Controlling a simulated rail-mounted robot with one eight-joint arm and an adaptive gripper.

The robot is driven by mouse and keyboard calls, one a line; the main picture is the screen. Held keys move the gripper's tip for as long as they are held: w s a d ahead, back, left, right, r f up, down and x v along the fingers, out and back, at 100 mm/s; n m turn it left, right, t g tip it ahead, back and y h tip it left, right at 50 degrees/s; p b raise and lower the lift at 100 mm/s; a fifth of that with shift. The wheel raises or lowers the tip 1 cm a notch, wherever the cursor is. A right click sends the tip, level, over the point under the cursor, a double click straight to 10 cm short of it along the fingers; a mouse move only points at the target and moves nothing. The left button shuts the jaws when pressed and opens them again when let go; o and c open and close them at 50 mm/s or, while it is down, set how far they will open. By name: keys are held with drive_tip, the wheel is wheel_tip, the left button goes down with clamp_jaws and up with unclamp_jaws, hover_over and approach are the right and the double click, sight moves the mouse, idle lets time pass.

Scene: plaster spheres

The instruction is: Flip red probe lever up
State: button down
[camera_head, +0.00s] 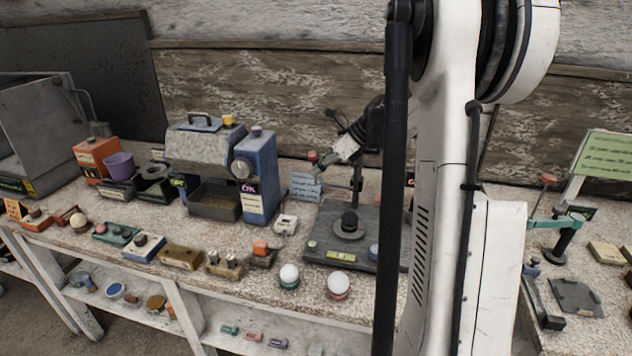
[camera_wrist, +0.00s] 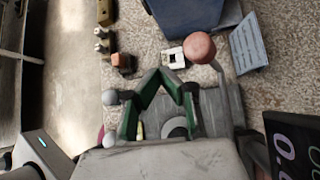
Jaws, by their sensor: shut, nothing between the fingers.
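A lever with a dull red round knob (camera_head: 312,156) stands over a dark grey stand plate (camera_head: 322,222) in the head view. Its pale arm slopes down leftward from a dark post to the knob. The knob shows large in the wrist view (camera_wrist: 199,46), just beyond and right of my fingertips. My gripper (camera_wrist: 161,73) has green-edged fingers that converge to a shut, empty tip. A small gap shows between tip and knob in the picture; contact cannot be told. In the head view, my own arm hides part of the stand, and the dark gripper is hard to separate from the lever.
Two white spheres (camera_head: 289,274) (camera_head: 337,284) stand on small bases at the table's front edge. A blue-grey machine (camera_head: 257,175) and a blue card (camera_head: 305,186) are left of the stand. Small boxes line the front.

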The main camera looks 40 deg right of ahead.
drive_tip(key=shift+w+d+r, duration=0.65)
drive_tip(key=shift+d+r, duration=0.1)
drive_tip(key=shift+d, duration=0.2)
drive_tip(key=shift+d+r, duration=0.1)
drive_tip(key=v, duration=1.1)
drive_tip(key=shift+s+d+r, duration=0.15)
drive_tip(key=shift+d+r, duration=0.05)
drive_tip(key=shift+r, duration=0.15)
drive_tip(key=shift+a, duration=0.1)
